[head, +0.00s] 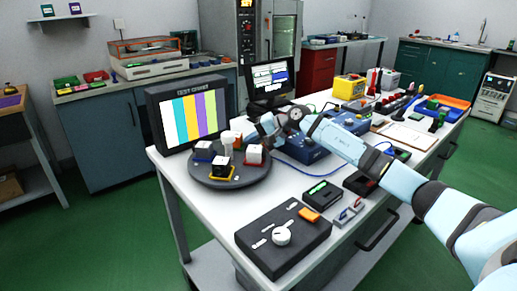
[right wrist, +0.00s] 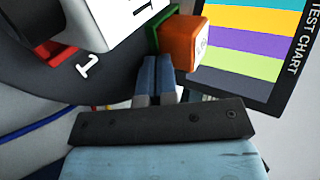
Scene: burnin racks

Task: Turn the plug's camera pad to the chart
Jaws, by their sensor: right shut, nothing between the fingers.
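A dark round turntable (head: 228,182) stands in front of the test chart (head: 192,115) and carries several cubes on coloured pads. A black-and-white cube (head: 222,167) is on the yellow pad at the front; a white cube (head: 254,154) is on the red pad at right. In the right wrist view an orange cube (right wrist: 184,42) sits by a green pad (right wrist: 153,32), near the chart (right wrist: 250,40). Which item is the plug I cannot tell. My right gripper (head: 256,138) is shut and empty at the turntable's back right edge; its fingers (right wrist: 155,70) are close beside the orange cube. My left gripper is out of view.
A black control box (head: 284,242) with a white knob stands at the table's front. A small monitor (head: 271,82) and blue devices (head: 300,148) are behind and right of the turntable. The tabletop (head: 205,213) is clear left of the control box.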

